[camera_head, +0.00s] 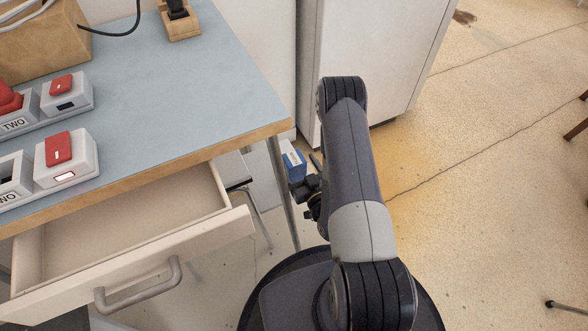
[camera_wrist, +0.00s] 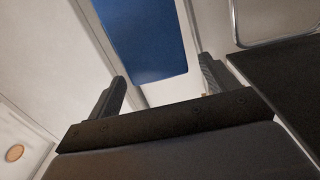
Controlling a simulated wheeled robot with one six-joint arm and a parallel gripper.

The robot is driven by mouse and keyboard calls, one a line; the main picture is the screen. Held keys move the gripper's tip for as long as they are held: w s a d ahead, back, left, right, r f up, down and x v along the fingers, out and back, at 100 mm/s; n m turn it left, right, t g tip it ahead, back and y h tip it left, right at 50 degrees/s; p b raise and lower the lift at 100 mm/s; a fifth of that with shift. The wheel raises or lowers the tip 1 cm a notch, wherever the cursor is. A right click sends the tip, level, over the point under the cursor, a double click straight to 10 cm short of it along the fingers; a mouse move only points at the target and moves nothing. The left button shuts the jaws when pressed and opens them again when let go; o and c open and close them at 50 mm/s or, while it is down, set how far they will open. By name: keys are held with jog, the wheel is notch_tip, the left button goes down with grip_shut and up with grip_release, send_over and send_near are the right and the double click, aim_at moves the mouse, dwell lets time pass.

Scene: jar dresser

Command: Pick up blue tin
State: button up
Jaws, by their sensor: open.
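The blue tin (camera_head: 293,166) shows in the head view as a small blue and white box shape, low between the table leg and the tall white cabinet. My arm partly hides it. In the wrist view a flat blue face (camera_wrist: 145,38), which looks like the tin, fills the top middle and runs out of the frame. My gripper (camera_wrist: 163,78) is open and empty, with the blue face ahead and between the lines of its two fingers. I cannot tell the exact gap. In the head view my gripper (camera_head: 308,190) is dark, partly hidden, just below the tin.
A blue-topped table (camera_head: 190,95) with red-switch boxes (camera_head: 66,160) stands at the left. Its drawer (camera_head: 130,260) is pulled open. A metal table leg (camera_head: 284,195) is close to my gripper. The tall white cabinet (camera_head: 380,55) stands behind. Floor at the right is mostly clear.

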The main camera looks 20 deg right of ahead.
aim_at(292, 154)
jog(key=shift+w+a+f+b, duration=0.15)
jog(key=shift+w+b, duration=0.1)
jog(key=shift+w, duration=0.65)
jog(key=shift+w+a+r+b, duration=0.1)
jog(key=shift+w+a+b, duration=0.15)
jog(key=shift+w, duration=0.65)
jog(key=shift+w+a+f+b, duration=0.1)
jog(key=shift+w+b, duration=0.2)
jog(key=shift+w, duration=0.6)
jog(key=shift+c, duration=0.4)
jog(key=c, duration=1.7)
